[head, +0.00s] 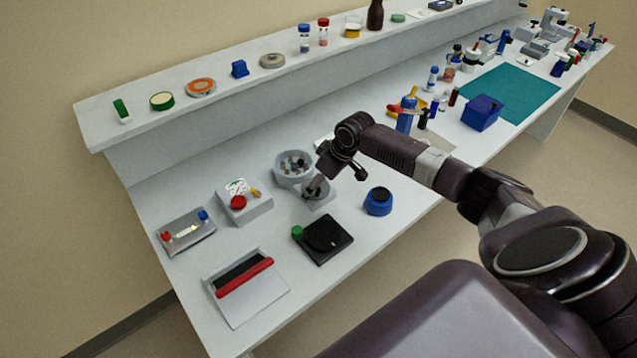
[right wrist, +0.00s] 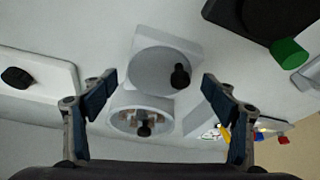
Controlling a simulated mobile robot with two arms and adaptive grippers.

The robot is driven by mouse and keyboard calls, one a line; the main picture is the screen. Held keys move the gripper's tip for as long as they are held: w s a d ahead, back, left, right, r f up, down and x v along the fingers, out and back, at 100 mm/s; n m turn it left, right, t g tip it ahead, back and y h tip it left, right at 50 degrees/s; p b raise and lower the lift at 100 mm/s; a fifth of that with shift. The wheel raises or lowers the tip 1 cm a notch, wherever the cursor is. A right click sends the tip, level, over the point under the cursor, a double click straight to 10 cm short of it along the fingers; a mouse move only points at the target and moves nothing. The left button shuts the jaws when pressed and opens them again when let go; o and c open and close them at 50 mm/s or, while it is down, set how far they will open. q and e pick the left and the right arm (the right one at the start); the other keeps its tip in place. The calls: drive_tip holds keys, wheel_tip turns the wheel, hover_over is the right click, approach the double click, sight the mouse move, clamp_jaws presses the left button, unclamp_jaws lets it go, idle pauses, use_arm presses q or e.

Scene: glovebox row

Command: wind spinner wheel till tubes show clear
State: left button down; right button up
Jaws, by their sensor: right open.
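The spinner has a round grey tub (head: 294,163) with several brownish and dark tubes inside; the tub also shows in the right wrist view (right wrist: 118,119). In front of it is a round grey wheel (right wrist: 158,68) with a black knob (right wrist: 180,75) at its rim, on a square grey base. The tubes are too small to tell clear from cloudy. My left gripper is not in view.
A blue jar (head: 378,207) stands right of the wheel. A black plate device (head: 322,243) with a green knob (head: 297,231) lies in front. A grey box with a red knob (head: 238,202) is at left. Bench is bare between these; a shelf (head: 135,147) runs behind.

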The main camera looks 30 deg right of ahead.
drive_tip(key=shift+c, duration=0.5)
drive_tip(key=c, duration=1.1)
drive_tip(key=shift+w+d+f+n+y+b, duration=0.1)
drive_tip(key=shift+n+y+b, duration=0.2)
drive_tip(key=shift+n+b, duration=0.4)
drive_tip(key=shift+d+f+n+y+b, duration=0.1)
drive_tip(key=shift+n+y+b, duration=0.2)
drive_tip(key=shift+n+b, duration=0.4)
drive_tip(key=shift+r+n+g+y+b, duration=0.15)
drive_tip(key=shift+n+g+y+b, duration=0.15)
drive_tip(key=shift+n+g+b, duration=0.8)
drive_tip(key=shift+n+t, duration=0.4)
drive_tip(key=shift+t, duration=0.1)
drive_tip(key=o, duration=1.2)
